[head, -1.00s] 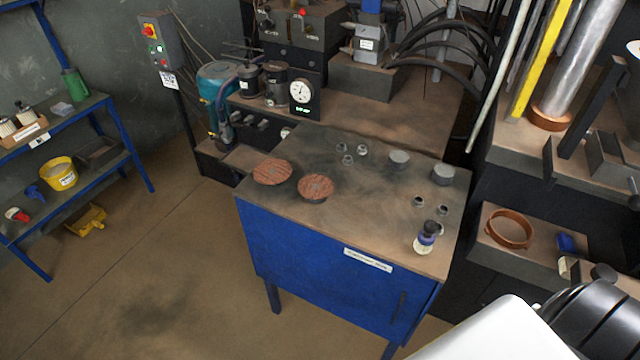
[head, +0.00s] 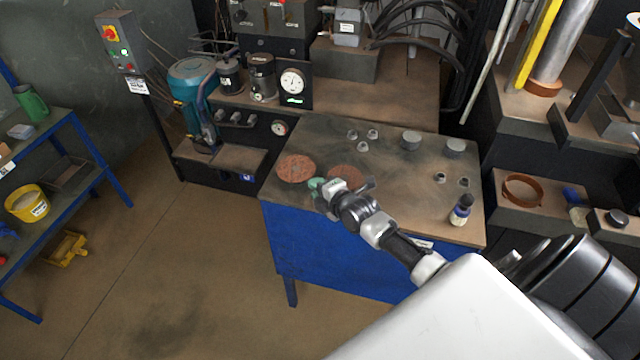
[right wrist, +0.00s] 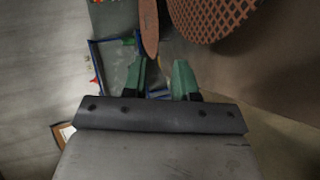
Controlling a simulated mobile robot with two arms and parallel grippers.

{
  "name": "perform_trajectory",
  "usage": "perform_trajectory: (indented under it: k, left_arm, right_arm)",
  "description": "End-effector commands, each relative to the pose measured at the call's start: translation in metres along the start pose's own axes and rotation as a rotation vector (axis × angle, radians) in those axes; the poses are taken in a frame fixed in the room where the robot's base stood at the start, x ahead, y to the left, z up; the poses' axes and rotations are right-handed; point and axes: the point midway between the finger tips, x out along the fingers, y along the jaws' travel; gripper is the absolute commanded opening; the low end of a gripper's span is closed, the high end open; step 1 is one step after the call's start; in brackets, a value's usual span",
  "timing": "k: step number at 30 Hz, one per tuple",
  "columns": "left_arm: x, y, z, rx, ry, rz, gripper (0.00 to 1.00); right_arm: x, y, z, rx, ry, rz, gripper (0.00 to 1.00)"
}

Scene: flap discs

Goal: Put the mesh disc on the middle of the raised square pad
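Two reddish-brown round discs lie at the left end of the blue bench's top in the head view: a left disc (head: 296,168) and a right disc (head: 346,174), the latter partly covered by my right gripper. In the right wrist view a disc with a clear grid mesh (right wrist: 218,14) fills the upper right, and a thin disc seen nearly edge-on (right wrist: 149,26) is just beyond the fingertips. I cannot tell which is which across views. My right gripper (head: 317,187) has green fingers (right wrist: 161,80), apart and empty, close to both discs. My left gripper is not in view. I cannot make out a raised square pad.
Grey round parts (head: 411,140) and several small metal rings stand at the bench's back and right. A dark bottle (head: 461,209) with a white label stands at the right front. A dial gauge (head: 292,83) stands behind. The bench top's middle is mostly clear.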

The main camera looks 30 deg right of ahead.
Motion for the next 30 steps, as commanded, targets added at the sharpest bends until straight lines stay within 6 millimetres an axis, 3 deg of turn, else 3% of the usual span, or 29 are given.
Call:
perform_trajectory:
  k: [4,18,30]
  left_arm:
    - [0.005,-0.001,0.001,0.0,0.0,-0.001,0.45]
    - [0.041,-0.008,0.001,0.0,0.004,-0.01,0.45]
    - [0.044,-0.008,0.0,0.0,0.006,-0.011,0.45]
  right_arm:
    - [0.01,0.006,0.011,-0.045,-0.018,0.038,0.28]
    - [0.05,0.006,0.012,-0.044,-0.018,0.038,0.28]
    - [0.055,0.009,0.012,-0.044,-0.018,0.035,0.28]
